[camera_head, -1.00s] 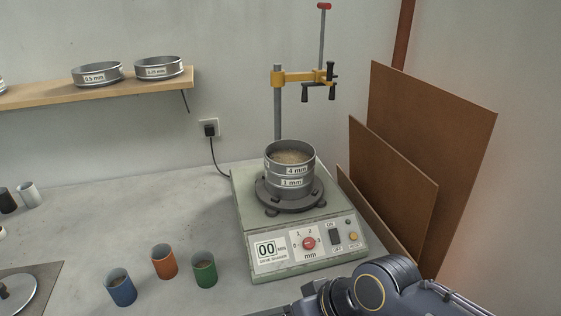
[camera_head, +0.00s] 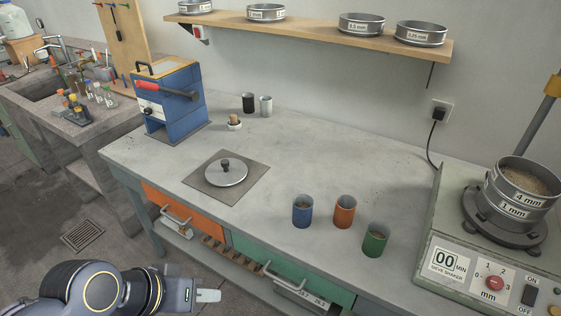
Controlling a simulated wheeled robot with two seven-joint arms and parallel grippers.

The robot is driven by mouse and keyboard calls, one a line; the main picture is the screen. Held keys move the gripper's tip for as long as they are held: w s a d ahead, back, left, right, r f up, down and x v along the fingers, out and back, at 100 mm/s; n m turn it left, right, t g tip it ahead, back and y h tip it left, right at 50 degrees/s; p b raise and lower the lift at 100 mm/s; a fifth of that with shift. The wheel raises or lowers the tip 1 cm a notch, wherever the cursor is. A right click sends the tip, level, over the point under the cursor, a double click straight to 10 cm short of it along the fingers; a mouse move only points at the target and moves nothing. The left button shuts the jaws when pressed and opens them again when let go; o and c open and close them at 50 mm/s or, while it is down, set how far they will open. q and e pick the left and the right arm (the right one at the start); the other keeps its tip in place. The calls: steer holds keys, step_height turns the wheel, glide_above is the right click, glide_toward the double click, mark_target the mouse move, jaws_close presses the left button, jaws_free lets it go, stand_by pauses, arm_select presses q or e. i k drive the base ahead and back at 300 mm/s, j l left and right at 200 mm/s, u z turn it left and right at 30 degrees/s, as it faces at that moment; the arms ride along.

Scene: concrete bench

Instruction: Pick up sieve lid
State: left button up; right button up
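The sieve lid (camera_head: 226,173) is a round silver disc with a dark knob on top. It lies flat on a grey square mat (camera_head: 249,193) near the front edge of the bench. My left gripper (camera_head: 208,296) shows at the bottom left, in front of the bench and well apart from the lid. It is seen from the side, so its opening cannot be made out; nothing shows in it. My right gripper is out of view. A stack of sieves (camera_head: 518,190) holding grainy material stands on the sieve shaker (camera_head: 490,262) at the right.
Blue (camera_head: 303,212), orange (camera_head: 345,211) and green (camera_head: 375,240) cups stand right of the mat. A blue machine (camera_head: 172,100) with a red handle stands at the back left. Small dark and silver cups (camera_head: 266,106) stand behind the lid. A shelf (camera_head: 310,32) carries several sieves.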

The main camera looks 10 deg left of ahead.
mark_target(224, 171)
steer(key=i+j+z, duration=0.25)
steer(key=j+z, duration=0.15)
steer(key=j, duration=0.55)
steer(key=i+j+z, duration=0.1)
steer(key=j+z, duration=0.25)
steer(key=j, duration=0.55)
steer(key=j+z, duration=0.4)
steer(key=j, duration=0.6)
